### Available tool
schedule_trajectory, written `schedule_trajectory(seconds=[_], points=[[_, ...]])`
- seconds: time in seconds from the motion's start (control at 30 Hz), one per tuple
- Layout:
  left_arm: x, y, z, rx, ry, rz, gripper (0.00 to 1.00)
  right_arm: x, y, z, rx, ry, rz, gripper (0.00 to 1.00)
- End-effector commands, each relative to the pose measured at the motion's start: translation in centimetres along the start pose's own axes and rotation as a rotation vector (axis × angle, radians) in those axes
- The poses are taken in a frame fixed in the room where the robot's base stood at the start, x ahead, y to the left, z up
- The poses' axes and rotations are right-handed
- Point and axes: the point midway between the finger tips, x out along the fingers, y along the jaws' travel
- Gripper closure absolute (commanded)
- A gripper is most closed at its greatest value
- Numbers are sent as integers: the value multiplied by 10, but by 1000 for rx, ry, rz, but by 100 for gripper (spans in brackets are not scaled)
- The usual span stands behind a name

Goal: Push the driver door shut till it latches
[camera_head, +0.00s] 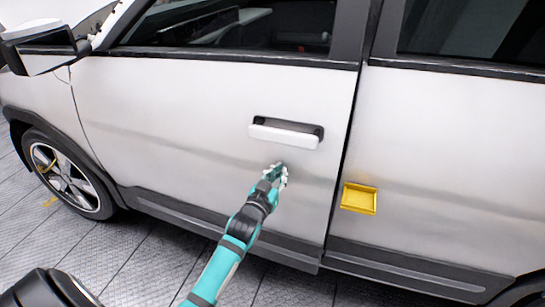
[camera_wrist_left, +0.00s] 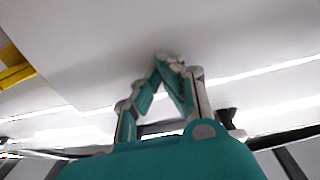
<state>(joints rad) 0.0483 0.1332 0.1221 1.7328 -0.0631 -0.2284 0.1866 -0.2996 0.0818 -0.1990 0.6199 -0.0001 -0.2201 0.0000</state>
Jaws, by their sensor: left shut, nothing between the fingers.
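The driver door (camera_head: 190,110) is the white front door of the car, with a white handle (camera_head: 284,135) near its rear edge. A narrow dark gap runs along that rear edge, beside the rear door (camera_head: 440,140); I cannot tell whether the door is latched. My left gripper (camera_head: 281,172) is just below the handle, at the door's surface. In the left wrist view, its fingertips (camera_wrist_left: 169,59) are together and empty, at or very close to the white panel (camera_wrist_left: 90,50). Whether they touch it is not clear. My right gripper is not in view.
A yellow tray-like piece (camera_head: 359,199) sits on the rear door's side, right of the gap. A side mirror (camera_head: 42,45) juts out at the upper left. The front wheel (camera_head: 65,180) is at the left. The tiled floor (camera_head: 140,255) beside the car looks clear.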

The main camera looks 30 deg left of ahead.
Motion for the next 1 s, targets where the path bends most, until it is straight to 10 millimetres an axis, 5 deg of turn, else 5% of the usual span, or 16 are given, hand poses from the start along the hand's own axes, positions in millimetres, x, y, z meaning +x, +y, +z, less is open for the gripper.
schedule_trajectory(seconds=[1.0], points=[[30, 0, 0, -2, 1, -32, 100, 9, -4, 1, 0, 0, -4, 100]])
